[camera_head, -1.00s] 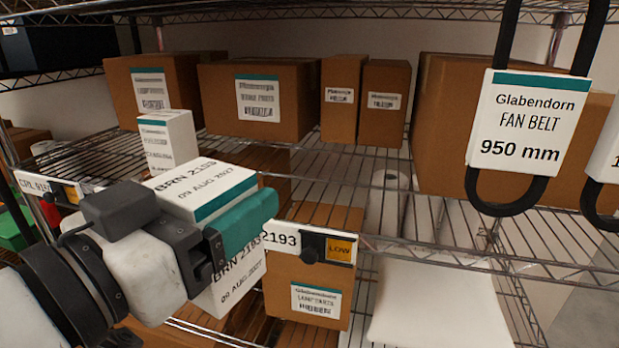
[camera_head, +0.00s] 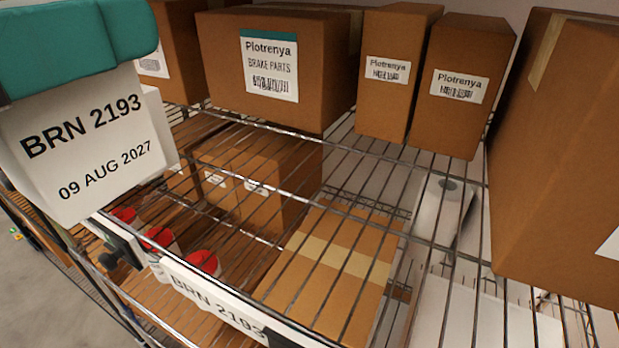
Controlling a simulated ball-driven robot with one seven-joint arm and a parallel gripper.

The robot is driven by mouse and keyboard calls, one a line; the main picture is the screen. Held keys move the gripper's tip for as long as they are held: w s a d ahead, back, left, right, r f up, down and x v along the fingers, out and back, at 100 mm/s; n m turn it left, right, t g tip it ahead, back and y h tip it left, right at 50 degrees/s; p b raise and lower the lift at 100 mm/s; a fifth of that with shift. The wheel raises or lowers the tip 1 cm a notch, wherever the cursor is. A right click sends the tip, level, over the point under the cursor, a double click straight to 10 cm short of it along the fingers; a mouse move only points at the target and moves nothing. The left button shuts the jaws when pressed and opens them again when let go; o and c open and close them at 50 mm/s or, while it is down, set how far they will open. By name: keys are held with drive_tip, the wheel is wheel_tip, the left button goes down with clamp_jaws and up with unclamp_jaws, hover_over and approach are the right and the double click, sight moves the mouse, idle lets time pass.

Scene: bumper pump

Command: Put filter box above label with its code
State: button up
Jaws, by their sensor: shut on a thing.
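The white filter box (camera_head: 95,150) reads "BRN 2193" and "09 AUG 2027". It hangs at the upper left, close to the camera, slightly tilted in the picture. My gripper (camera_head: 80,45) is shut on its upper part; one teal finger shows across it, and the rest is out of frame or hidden. The shelf-edge label (camera_head: 215,305) reading "BRN 2193" is at the bottom, right of and below the box in the picture. The box appears in front of the shelf edge; its gap to the wire shelf cannot be told.
Brown cartons, including a "Brake Parts" carton (camera_head: 285,70) and two narrow Plotrenya cartons (camera_head: 385,75), stand at the back. A large carton (camera_head: 560,150) stands at right. The wire shelf (camera_head: 335,170) is bare in the middle. Red-topped items (camera_head: 203,262) are below.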

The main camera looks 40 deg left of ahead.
drive_tip(key=shift+w+d+f+p, duration=0.35)
drive_tip(key=shift+w+d+f, duration=0.55)
drive_tip(key=shift+w+f, duration=1.1)
drive_tip(key=shift+w+d+f+p, duration=0.35)
drive_tip(key=shift+w+d+f, duration=0.6)
drive_tip(key=shift+w+f, duration=1.05)
drive_tip(key=shift+w+d+f+p, duration=0.35)
drive_tip(key=shift+w+d+f, duration=0.55)
drive_tip(key=shift+w+f, duration=1.1)
drive_tip(key=shift+s+f, duration=0.25)
drive_tip(key=shift+f, duration=0.05)
drive_tip(key=shift+f, duration=0.1)
drive_tip(key=o, duration=1.5)
drive_tip(key=shift+r, duration=0.25)
drive_tip(key=b+v, duration=0.1)
drive_tip(key=v, duration=1.1)
drive_tip(key=shift+f+b, duration=0.1)
drive_tip(key=shift+b, duration=0.3)
